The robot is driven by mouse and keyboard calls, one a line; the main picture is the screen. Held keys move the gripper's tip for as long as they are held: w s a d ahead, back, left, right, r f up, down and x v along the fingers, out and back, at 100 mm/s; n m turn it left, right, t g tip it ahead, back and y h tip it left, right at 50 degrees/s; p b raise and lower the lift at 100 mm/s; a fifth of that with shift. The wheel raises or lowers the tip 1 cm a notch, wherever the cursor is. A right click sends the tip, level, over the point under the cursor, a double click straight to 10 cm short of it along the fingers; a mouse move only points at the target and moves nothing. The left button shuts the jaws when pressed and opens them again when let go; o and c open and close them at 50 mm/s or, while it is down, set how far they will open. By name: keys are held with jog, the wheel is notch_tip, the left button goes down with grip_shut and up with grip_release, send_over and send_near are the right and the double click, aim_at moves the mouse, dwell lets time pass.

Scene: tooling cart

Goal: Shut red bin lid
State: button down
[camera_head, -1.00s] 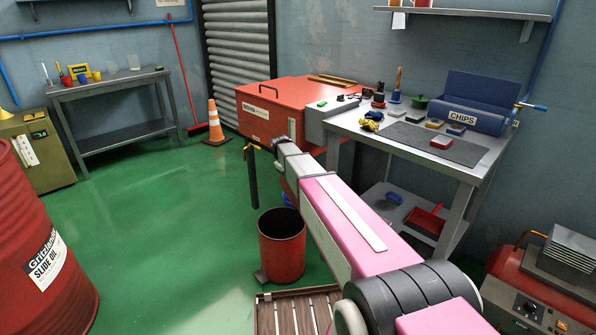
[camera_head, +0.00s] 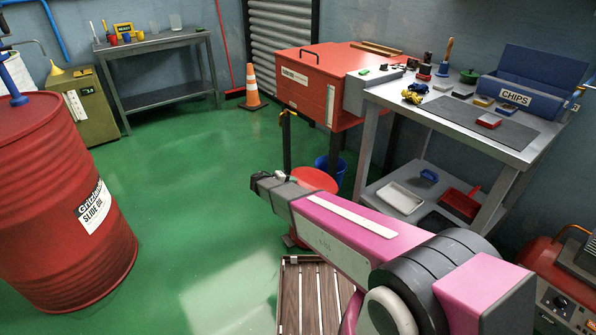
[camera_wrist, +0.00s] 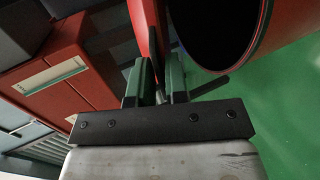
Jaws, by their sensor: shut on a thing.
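The red bin's base (camera_head: 290,241) shows below my arm in the head view; my arm hides most of its body. A round red face, which looks like the bin lid (camera_head: 315,178), shows above my arm. In the wrist view the red bin (camera_wrist: 262,40) has its dark mouth uncovered. The red lid (camera_wrist: 148,28) stands nearly edge-on beside that mouth. My gripper (camera_wrist: 157,68) is shut on the lid at its edge. The exact contact is dark and partly hidden between the fingers. In the head view the fingers cannot be seen.
A wooden slatted pallet (camera_head: 305,300) lies in front of the bin. A red cabinet (camera_head: 315,85) and a grey workbench (camera_head: 530,145) stand behind and to the right. A blue bucket (camera_head: 332,168) is behind the lid.

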notch_tip(320, 180, down, 7)
jog(key=a+h, duration=0.1)
jog(key=shift+s+a+t, duration=0.25)
jog(key=shift+s+t, duration=0.05)
jog(key=shift+s, duration=0.15)
jog(key=c, duration=1.3)
grip_release()
jog(key=shift+r, duration=0.1)
jog(key=v, duration=1)
jog(key=shift+s+a, duration=0.15)
jog(key=shift+a, duration=0.2)
